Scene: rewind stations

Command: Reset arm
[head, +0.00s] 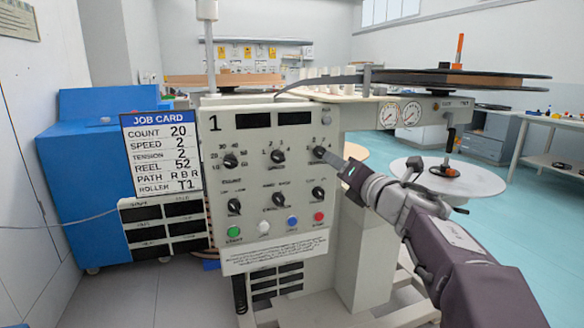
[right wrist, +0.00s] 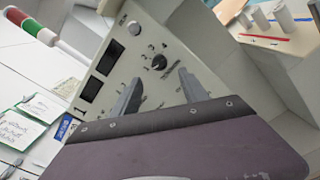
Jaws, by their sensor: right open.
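My right gripper (head: 332,158) reaches in from the right to the upper right knob (head: 319,152) of the station 1 control panel (head: 260,205). In the right wrist view its two fingers (right wrist: 160,82) are apart and empty. The same knob (right wrist: 159,62) lies just beyond and between the fingertips, with numbers around it. I cannot tell whether a finger touches it. Other panel knobs include a left one (head: 230,160), a middle one (head: 277,156) and a lower right one (head: 318,193). My left gripper is not in view.
A job card (head: 160,150) reads count 20, speed 2, tension 2, reel 52, path R B R, roller T1. Green (head: 234,232) and red (head: 319,216) buttons sit low on the panel. A large reel (head: 455,78) overhangs at right. A blue cabinet (head: 80,180) stands left.

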